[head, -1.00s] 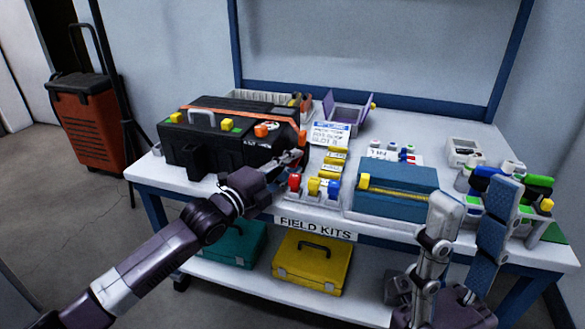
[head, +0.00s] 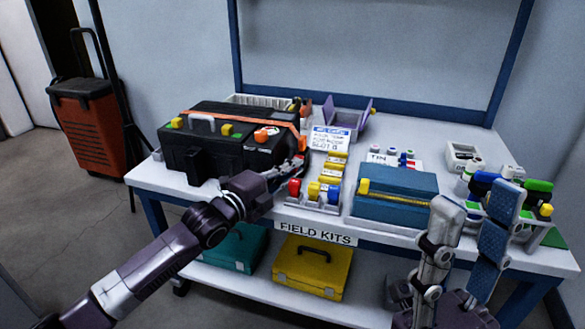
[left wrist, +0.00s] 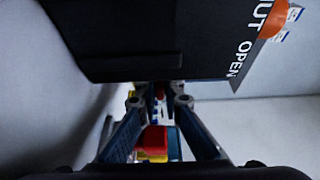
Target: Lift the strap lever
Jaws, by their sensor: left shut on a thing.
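The black case (head: 225,152) stands at the left of the bench, with an orange strap (head: 270,117) across its top. My left gripper (head: 299,163) is at the case's right front corner, just below the strap's orange end (head: 303,143). It is shut on a small part there, which I take to be the strap lever; the fingers hide most of it. In the left wrist view the fingertips (left wrist: 159,104) are beside the dark case wall (left wrist: 205,40), lettered "OPEN". My right gripper (head: 478,205) is near the camera at the lower right, fingers apart and empty.
A rack with red, yellow and blue knobs (head: 314,190) stands close right of my left gripper. A teal case (head: 395,190) is further right. Sensors with coloured caps (head: 510,185) crowd the right end. A purple bin (head: 345,118) stands behind.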

